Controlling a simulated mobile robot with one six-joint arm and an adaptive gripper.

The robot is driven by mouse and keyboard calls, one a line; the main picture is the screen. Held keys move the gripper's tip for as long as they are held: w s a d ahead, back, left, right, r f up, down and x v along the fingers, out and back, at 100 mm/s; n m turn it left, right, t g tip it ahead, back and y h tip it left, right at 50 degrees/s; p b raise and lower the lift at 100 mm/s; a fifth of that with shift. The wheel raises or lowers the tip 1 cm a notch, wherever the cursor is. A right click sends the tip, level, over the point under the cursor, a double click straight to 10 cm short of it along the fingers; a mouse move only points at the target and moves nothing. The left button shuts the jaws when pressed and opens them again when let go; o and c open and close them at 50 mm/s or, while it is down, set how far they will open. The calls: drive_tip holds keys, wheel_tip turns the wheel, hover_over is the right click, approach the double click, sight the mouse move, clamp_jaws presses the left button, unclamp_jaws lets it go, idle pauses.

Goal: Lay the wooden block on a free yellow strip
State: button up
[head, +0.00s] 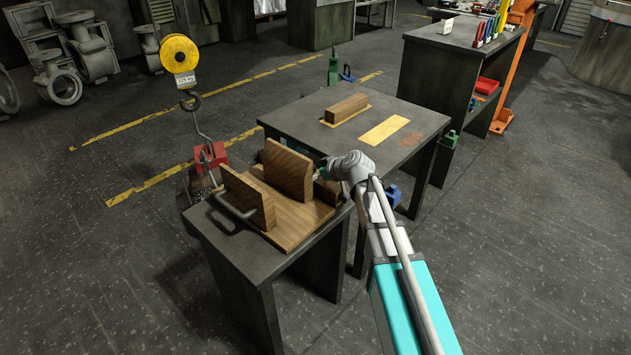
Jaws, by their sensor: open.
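One wooden block (347,108) lies on a yellow strip on the far grey table (290,115). A second yellow strip (384,131) on that table, to the right, is bare. On the near bench (237,257) is a wooden base board (300,221) with two upright wooden pieces (287,170) on it. A darker wooden piece (327,191) sits at its right edge, partly hidden. My gripper (321,173) is at the end of my arm, just right of the taller upright piece. It is open; its fingertips are small and mostly hidden, and contact cannot be told.
A yellow hoist scale (179,54) with a hook and a red block (209,156) hangs left of the near bench. A bent metal handle (236,207) is at the base board's left. A dark shelf bench (465,62) stands behind the far table. Floor at left is open.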

drive_tip(key=c, duration=1.2)
drive_tip(key=shift+o, duration=0.2)
drive_tip(key=shift+r, duration=0.15)
